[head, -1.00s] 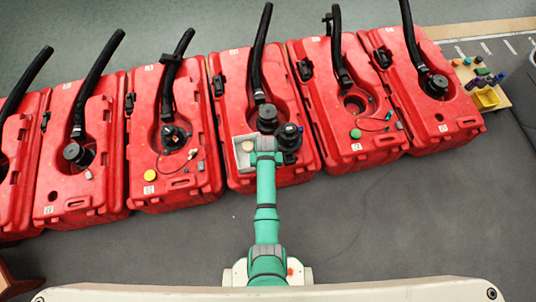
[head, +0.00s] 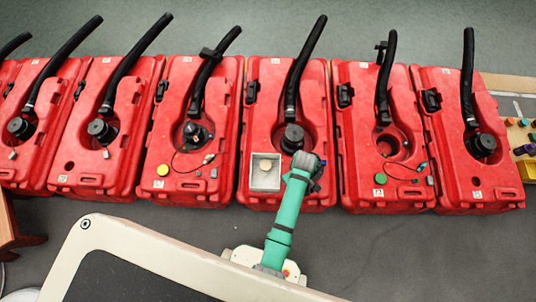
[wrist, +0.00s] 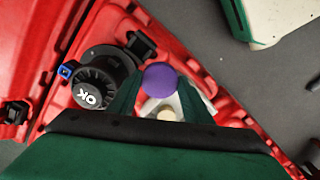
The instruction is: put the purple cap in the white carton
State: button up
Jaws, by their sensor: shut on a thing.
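The purple cap (wrist: 160,78) is held between the two green fingers of my gripper (wrist: 160,88) in the wrist view. I cannot make it out in the head view, where my arm's end hides it. The white carton (head: 253,176) stands on the front of a red tank, with a small tan round thing inside. In the head view my gripper (head: 317,180) is just right of the carton, mostly hidden by my wrist. In the wrist view, white surfaces and a tan round thing show beyond the cap, partly hidden by the fingers.
Red tanks with black hoses stand in a row. A black lid marked OK (wrist: 92,92) lies left of the fingers in the wrist view. A yellow cap (head: 149,181) and a green cap (head: 390,167) lie on tanks nearby. A board with small coloured things (head: 522,140) is far right.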

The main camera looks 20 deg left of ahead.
jog(key=a+f, duration=0.3)
jog(key=a, duration=0.1)
jog(key=a+f, duration=0.3)
jog(key=a, duration=0.2)
jog(key=a+f, duration=0.3)
jog(key=a, duration=0.1)
jog(key=shift+a+f, duration=0.35)
jog(key=shift+a, duration=0.05)
jog(key=shift+w+f, duration=0.1)
jog(key=shift+f, duration=1.5)
jog(key=o, duration=0.7)
jog(key=shift+f, duration=0.1)
jog(key=shift+o, duration=0.2)
